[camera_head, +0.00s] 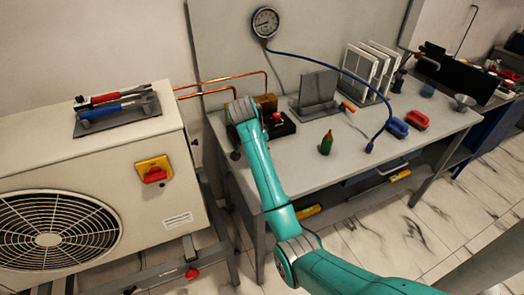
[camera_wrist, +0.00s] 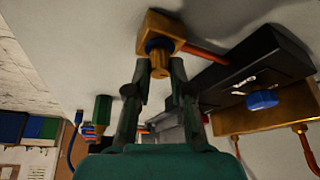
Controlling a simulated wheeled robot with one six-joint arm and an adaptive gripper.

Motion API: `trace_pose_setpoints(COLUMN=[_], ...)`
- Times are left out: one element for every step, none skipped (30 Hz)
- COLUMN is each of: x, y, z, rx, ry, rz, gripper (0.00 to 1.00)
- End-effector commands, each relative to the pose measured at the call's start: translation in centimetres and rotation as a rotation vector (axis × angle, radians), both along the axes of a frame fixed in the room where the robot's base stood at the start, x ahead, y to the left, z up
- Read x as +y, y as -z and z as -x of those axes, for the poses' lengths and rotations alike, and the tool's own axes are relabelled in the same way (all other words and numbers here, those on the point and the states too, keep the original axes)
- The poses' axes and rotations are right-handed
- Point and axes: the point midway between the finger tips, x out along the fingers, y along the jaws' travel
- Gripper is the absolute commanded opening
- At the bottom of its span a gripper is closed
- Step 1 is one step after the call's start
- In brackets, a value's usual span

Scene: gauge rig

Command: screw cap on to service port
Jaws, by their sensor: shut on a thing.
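In the wrist view, my gripper (camera_wrist: 160,70) has its two dark fingers on either side of a small brass cylinder (camera_wrist: 160,60), which looks like the cap. The cylinder is in line with a blue ring (camera_wrist: 158,44) on the face of a brass block (camera_wrist: 157,24), apparently the service port. Whether the cap touches or is threaded on the port cannot be told. In the head view, my gripper (camera_head: 242,110) is beside the brass block (camera_head: 266,102) at the left end of the bench; its fingers and the cap are hidden.
A black box (camera_head: 284,127) sits close to the brass block, and copper pipes (camera_head: 222,82) run behind. A green bottle (camera_head: 326,145) stands on the bench (camera_head: 350,165). A gauge (camera_head: 265,22) with a blue hose hangs above. The outdoor unit (camera_head: 70,155) is at left.

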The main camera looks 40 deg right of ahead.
Motion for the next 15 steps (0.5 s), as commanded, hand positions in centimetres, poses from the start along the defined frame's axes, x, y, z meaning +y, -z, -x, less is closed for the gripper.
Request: trace_pose_setpoints(x=[-0.48,-0.45,-0.41,-0.38,-0.34,-0.31,-0.29,-0.26,-0.24,-0.22,-0.2,-0.18,-0.17,-0.16,-0.15], y=[0.28,0.29,0.29,0.28,0.26,0.25,0.23,0.22,0.19,0.19,0.17,0.16,0.15,0.14,0.13], z=[0.59,0.58,0.56,0.53,0.49,0.45,0.42,0.4,0.36,0.34,0.33,0.3,0.28,0.27,0.26], rx=[0.014,0.014,0.013,0.013,0.012,0.011,0.011,0.01,0.009,0.009,0.009,0.008,0.008,0.007,0.007], ry=[0.013,0.013,0.012,0.011,0.009,0.009,0.008,0.007,0.006,0.006,0.005,0.004,0.004,0.004,0.001], rz=[0.002,0.002,0.001,0.001,0.001,0.001,0.001,0.001,0.001,0.001,0.001,0.0,0.001,0.001,0.001], gripper=[0.29,0.36,0.36,0.36,0.36,0.36,0.36,0.36,0.36,0.36,0.36,0.36,0.36,0.36,0.36])
